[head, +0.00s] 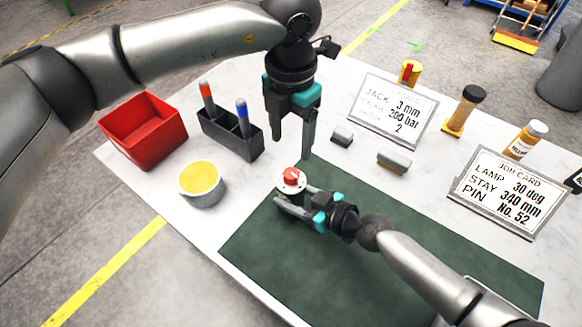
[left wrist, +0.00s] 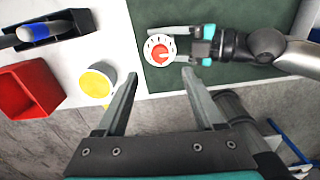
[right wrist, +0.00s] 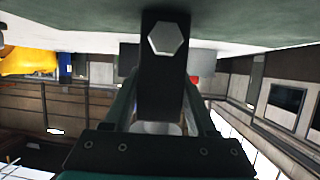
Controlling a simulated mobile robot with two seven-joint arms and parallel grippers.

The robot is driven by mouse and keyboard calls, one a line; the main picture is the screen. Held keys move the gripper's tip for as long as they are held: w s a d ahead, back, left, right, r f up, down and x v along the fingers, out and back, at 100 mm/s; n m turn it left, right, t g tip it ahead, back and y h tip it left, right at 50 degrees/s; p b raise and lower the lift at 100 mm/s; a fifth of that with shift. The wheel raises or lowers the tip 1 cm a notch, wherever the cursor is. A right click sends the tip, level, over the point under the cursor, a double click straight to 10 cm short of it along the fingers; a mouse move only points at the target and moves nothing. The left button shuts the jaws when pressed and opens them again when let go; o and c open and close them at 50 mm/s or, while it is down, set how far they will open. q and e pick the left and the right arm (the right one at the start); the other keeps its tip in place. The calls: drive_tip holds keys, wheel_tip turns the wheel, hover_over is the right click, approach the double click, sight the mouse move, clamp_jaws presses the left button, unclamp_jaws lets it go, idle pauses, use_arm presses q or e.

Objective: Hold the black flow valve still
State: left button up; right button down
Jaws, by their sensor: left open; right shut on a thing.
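The black flow valve stands on the green mat (head: 345,250), with a white dial and a red knob (head: 291,176) on top; the knob also shows in the left wrist view (left wrist: 159,52). My right gripper (head: 293,195) is shut on the valve's body, one finger on each side. In the right wrist view the black body (right wrist: 163,90) with a hexagonal fitting fills the space between the fingers. My left gripper (head: 292,148) is open and empty above and behind the valve, pointing down. In the left wrist view its fingers are wide apart.
A red bin (head: 145,130), a dark holder (head: 228,135) with red and blue-topped tools, and a cup with yellow contents (head: 201,184) stand left. The mat's front is clear.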

sight(291, 173)
use_arm(q)
wheel_tip(291, 173, down, 10)
drive_tip(key=shift+r, duration=0.2)
clamp_jaws()
idle(0.6)
